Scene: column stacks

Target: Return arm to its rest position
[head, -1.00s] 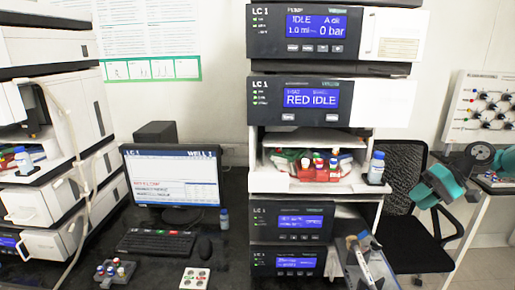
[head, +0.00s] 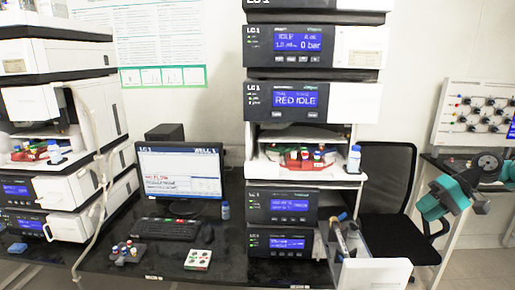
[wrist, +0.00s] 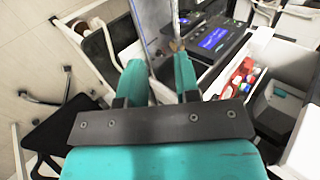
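My gripper (wrist: 158,62) shows in the wrist view with its two teal fingers apart. I see nothing held between them. In the head view, the teal end of my arm (head: 446,196) is at the right, in front of the black chair and to the right of the middle instrument stack. It is clear of the stack in the picture. The fingertips are too small there to make out.
A drawer with a white front (head: 374,274) is pulled out of the middle LC stack (head: 285,100). A chair (head: 388,190) stands beside it. A vial rack (head: 125,254), a white well block (head: 198,260) and a keyboard (head: 165,229) lie on the black bench.

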